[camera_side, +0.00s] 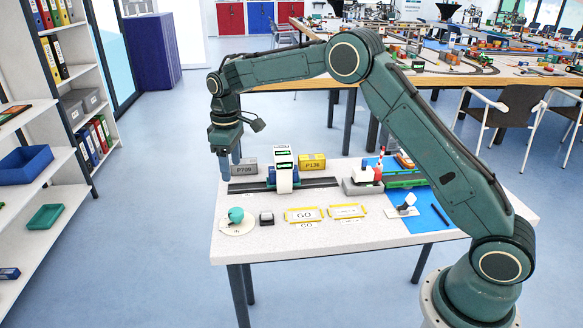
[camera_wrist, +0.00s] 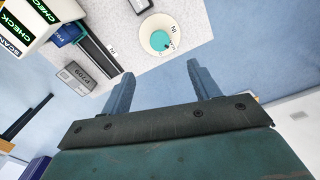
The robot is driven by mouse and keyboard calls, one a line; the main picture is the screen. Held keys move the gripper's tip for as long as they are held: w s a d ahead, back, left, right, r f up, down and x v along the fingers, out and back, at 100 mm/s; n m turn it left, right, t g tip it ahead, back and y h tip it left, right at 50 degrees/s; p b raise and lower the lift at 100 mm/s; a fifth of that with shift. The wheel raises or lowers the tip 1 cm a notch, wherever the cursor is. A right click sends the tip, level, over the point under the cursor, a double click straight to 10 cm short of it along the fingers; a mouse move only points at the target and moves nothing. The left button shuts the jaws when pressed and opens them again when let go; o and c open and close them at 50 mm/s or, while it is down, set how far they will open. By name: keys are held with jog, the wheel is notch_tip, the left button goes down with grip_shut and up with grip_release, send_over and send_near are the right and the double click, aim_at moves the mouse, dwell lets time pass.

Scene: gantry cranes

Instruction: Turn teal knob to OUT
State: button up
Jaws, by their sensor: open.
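The teal knob (camera_side: 236,214) sits on a round white dial plate (camera_side: 238,228) at the near left corner of the table. In the wrist view the teal knob (camera_wrist: 161,41) shows on its dial plate (camera_wrist: 149,24), with a small "IN" mark beside it; an OUT mark cannot be read. My gripper (camera_side: 226,167) hangs fingers down, well above the table's left edge, up and back from the knob and not touching it. In the wrist view my gripper (camera_wrist: 160,76) is open and empty, with the knob beyond the fingertips.
A white scanner arch (camera_side: 284,170) with green CHECK signs spans a dark track. A grey P709 block (camera_side: 244,167) and yellow P136 block (camera_side: 312,162) stand behind. A dark button (camera_side: 266,218) and yellow-framed cards (camera_side: 304,214) lie right of the dial.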

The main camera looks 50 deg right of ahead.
aim_at(236, 211)
jog(key=shift+w+f, duration=0.25)
jog(key=shift+f, duration=0.3)
notch_tip(236, 211, down, 14)
jog(key=shift+r, duration=0.15)
dwell(0.4)
jog(key=c, duration=1)
jog(key=shift+o, duration=0.2)
